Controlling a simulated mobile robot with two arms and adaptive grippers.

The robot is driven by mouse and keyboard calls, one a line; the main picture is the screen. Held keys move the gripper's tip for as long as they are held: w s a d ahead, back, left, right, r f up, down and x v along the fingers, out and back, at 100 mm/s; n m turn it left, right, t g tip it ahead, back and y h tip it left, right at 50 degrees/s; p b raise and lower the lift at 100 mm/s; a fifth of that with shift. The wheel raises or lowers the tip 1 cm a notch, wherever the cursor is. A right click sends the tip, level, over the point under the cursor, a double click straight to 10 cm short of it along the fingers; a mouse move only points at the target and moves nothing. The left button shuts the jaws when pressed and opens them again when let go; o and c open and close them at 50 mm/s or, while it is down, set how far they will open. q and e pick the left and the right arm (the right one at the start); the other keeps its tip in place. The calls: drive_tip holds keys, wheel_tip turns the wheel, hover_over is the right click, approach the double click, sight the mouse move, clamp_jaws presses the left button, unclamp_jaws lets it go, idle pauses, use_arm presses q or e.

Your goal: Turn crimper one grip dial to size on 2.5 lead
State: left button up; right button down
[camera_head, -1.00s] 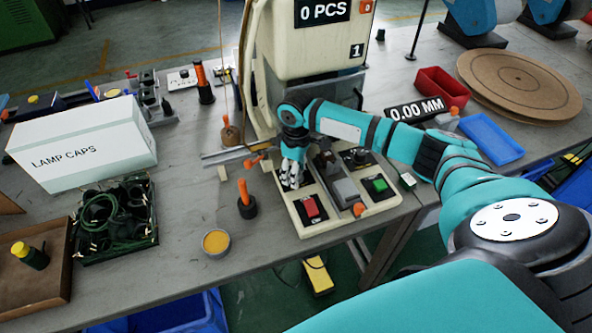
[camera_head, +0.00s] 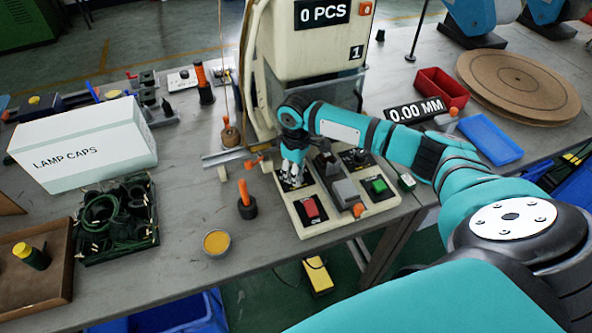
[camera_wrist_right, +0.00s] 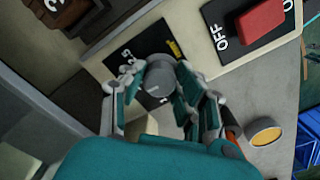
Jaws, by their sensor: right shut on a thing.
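The grip dial (camera_wrist_right: 160,78) is a grey round knob on a black plate with size marks, on the base of crimper one (camera_head: 345,222). A "2.5" mark shows beside it in the right wrist view, next to the upper left of the knob. A yellow mark (camera_wrist_right: 174,47) is on the plate above the knob. My right gripper (camera_wrist_right: 158,90) has its fingers on both sides of the knob and is shut on it. In the head view my right gripper (camera_head: 292,172) covers the dial. My left gripper is not in view.
A red OFF switch (camera_head: 310,207) and a green button (camera_head: 379,185) are close by on the same base. An orange-handled tool (camera_head: 245,200) and a round yellow tin (camera_head: 217,242) stand left of the base. A LAMP CAPS box (camera_head: 85,145) is farther left.

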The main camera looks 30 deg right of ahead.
drive_tip(key=m+p, duration=0.2)
drive_tip(key=p, duration=0.1)
drive_tip(key=m+p, duration=0.3)
drive_tip(key=p, duration=0.1)
drive_tip(key=m+p, duration=0.2)
drive_tip(key=p, duration=0.2)
drive_tip(key=shift+r+m, duration=0.25)
drive_tip(key=shift+m, duration=0.15)
drive_tip(key=shift+f+m+p, duration=0.15)
drive_tip(key=shift+m+p, duration=1.3)
drive_tip(key=shift+m, duration=0.35)
drive_tip(key=c, duration=1)
unclamp_jaws()
drive_tip(key=shift+f, duration=0.1)
drive_tip(key=shift+o, duration=0.2)
wheel_tip(320, 180, up, 12)
